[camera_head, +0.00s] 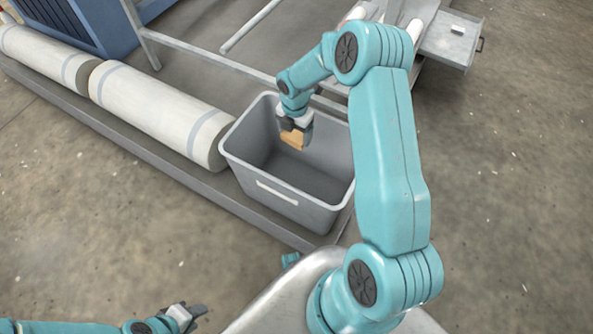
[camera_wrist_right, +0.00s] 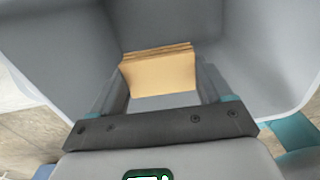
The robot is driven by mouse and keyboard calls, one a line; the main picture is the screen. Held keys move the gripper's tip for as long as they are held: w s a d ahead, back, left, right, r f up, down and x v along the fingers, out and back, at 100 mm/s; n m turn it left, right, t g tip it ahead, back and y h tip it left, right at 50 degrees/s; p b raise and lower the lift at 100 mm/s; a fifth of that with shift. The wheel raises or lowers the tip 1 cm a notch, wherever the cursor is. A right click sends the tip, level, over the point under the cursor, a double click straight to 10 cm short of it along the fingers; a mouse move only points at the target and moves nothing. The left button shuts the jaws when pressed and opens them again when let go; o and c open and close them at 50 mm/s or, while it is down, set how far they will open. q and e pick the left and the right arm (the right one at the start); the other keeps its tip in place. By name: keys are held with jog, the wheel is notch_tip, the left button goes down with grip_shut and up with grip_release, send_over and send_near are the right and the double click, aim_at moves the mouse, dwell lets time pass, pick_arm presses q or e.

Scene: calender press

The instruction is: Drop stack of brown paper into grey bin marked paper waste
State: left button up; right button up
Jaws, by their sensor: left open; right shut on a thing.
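The grey bin (camera_head: 288,205) stands in the middle of the head view, with a blank-looking pale label on its front wall. My right gripper (camera_head: 293,133) reaches down into the bin's opening and is shut on the stack of brown paper (camera_head: 292,140). In the right wrist view the stack (camera_wrist_right: 158,72) sits between the two fingers, with its layered edge at the top. The bin's grey inner walls (camera_wrist_right: 240,40) surround it. The stack appears held above the bin floor. My left gripper (camera_head: 198,310) is open and empty at the lower left, far from the bin.
Large white rolls (camera_head: 155,110) lie left of the bin on a low grey platform (camera_head: 130,145). A metal rail (camera_head: 210,58) runs behind the bin. A blue machine housing (camera_head: 90,20) stands at the upper left. A grey tray (camera_head: 450,40) is at the upper right. The concrete floor at right is clear.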

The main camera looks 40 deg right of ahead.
jog(key=o, duration=0.9)
jog(key=shift+o, duration=0.2)
notch_tip(320, 180, up, 16)
jog(key=p, duration=0.3)
jog(key=shift+r, duration=0.2)
